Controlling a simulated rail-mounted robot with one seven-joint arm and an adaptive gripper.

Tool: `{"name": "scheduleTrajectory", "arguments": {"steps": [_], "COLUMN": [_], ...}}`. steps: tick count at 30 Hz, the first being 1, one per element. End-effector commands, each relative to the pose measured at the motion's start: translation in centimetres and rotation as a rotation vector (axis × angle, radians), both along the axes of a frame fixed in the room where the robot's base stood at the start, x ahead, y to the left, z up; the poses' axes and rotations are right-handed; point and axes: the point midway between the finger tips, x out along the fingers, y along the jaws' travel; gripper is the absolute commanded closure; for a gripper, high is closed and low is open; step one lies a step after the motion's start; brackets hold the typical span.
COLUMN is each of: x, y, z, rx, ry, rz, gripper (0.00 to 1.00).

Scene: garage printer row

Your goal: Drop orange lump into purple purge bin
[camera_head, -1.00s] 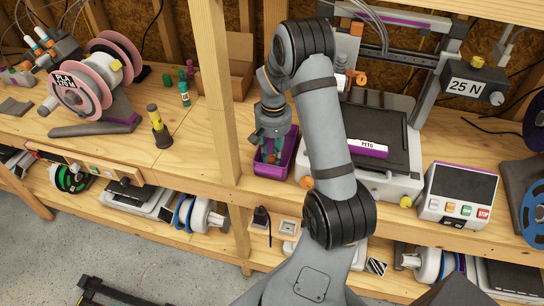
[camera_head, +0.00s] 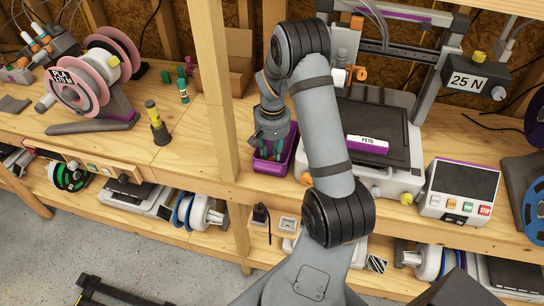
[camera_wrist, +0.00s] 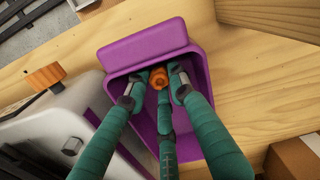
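The purple purge bin (camera_head: 270,168) stands on the bench beside the printer, and it fills the middle of the wrist view (camera_wrist: 143,46). My gripper (camera_head: 268,154) points down into the bin, with its teal fingers partly below the rim. In the wrist view, the orange lump (camera_wrist: 159,76) sits between the fingertips, which close around it. Its contact with the bin floor cannot be told. The lump is hidden in the head view.
The printer (camera_head: 370,140) stands right of the bin. A wooden post (camera_head: 215,90) rises left of it. An open cardboard box (camera_head: 240,75) is behind. A spool labelled PLA (camera_head: 75,88) and a yellow-topped tool (camera_head: 157,122) are further left.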

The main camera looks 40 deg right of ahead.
Motion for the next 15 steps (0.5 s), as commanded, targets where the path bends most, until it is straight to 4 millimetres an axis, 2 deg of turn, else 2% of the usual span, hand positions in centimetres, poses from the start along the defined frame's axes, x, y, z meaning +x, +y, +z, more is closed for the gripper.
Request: {"name": "scheduleTrajectory", "arguments": {"steps": [8, 15], "x": [0.01, 0.01], "y": [-0.01, -0.01], "z": [0.03, 0.05], "rx": [0.0, 0.0], "ry": [0.0, 0.0], "rz": [0.0, 0.0], "gripper": [0.59, 0.59]}}
